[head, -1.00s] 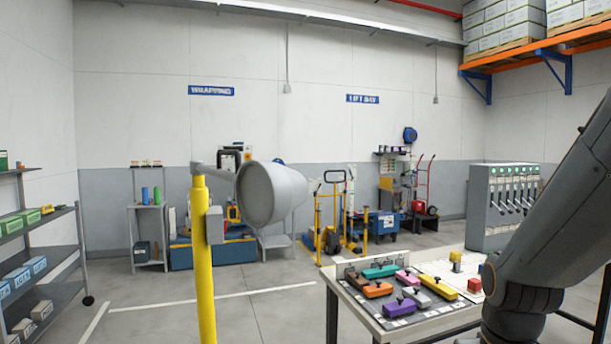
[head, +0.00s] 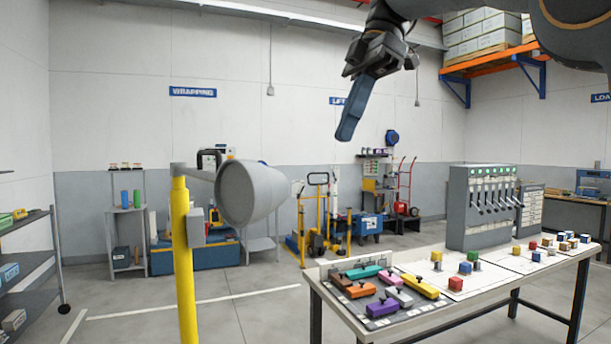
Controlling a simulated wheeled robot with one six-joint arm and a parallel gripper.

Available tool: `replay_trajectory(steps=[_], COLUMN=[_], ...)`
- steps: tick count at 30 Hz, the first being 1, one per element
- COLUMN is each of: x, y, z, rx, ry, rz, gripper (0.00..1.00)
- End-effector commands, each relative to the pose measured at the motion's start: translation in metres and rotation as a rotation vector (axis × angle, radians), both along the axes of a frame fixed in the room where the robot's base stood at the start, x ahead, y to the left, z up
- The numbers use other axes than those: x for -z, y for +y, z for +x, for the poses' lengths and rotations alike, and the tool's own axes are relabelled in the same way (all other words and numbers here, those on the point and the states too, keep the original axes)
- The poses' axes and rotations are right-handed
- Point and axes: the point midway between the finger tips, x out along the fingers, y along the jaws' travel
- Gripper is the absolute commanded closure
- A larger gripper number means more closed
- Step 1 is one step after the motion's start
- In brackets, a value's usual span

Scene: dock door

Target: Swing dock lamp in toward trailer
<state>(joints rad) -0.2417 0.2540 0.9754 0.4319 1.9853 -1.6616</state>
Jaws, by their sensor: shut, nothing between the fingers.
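The dock lamp (head: 250,192) is a grey drum-shaped head on a short grey arm (head: 196,173). The arm joins the top of a yellow post (head: 183,262) left of centre. The lamp's wide open end faces left and toward me. My gripper (head: 350,122) hangs down in the upper middle, right of the lamp and higher in the picture. Its blue fingers are shut together and hold nothing. It is clear of the lamp in the picture. No trailer can be made out.
A white-topped table (head: 470,283) at the right holds coloured blocks and a grey lever cabinet (head: 483,205). A dark shelf rack (head: 30,260) stands at the left. Yellow-framed trolleys (head: 318,215) stand behind the lamp. The floor between post and table is open.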

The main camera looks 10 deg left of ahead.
Motion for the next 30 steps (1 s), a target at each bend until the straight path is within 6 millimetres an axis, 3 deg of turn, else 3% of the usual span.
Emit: replay_trajectory(steps=[4, 8, 22, 30], x=[0.0, 0.013, 0.087, 0.083], y=[0.003, 0.008, 0.035, 0.065], z=[-0.005, -0.009, -0.025, -0.041], rx=[-0.031, -0.031, -0.028, -0.028], ry=[-0.004, -0.003, -0.002, -0.005], rz=[0.005, 0.005, 0.004, 0.004], gripper=[1.0, 1.0, 1.0, 1.0])
